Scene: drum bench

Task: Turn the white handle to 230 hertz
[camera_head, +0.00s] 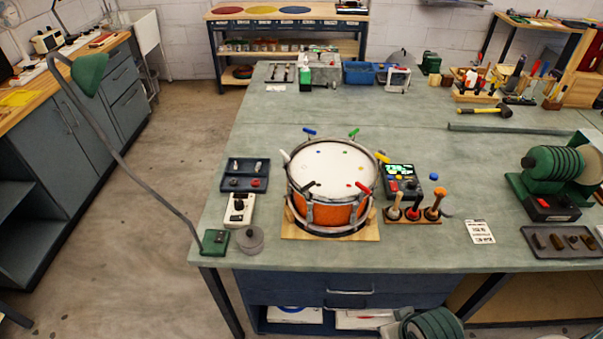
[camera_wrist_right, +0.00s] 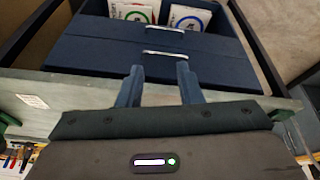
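The orange drum (camera_head: 328,212) with a white head stands on a wooden board near the front edge of the bench. Coloured handles sit around its rim. The white handle (camera_head: 286,157) is at the left side of the rim, with nothing touching it. A tuner-like box with a lit green screen (camera_head: 399,171) lies right of the drum; its reading is too small to tell. My right gripper (camera_wrist_right: 159,88) is open and empty in the right wrist view, in front of the bench's drawers. My left gripper is not in view.
Left of the drum are a dark tray (camera_head: 245,175), a pale box with a knob (camera_head: 239,209) and a lamp base (camera_head: 215,242) with a tall bent arm. Right are upright wooden-handled tools (camera_head: 414,207) and a green ribbed machine (camera_head: 553,170).

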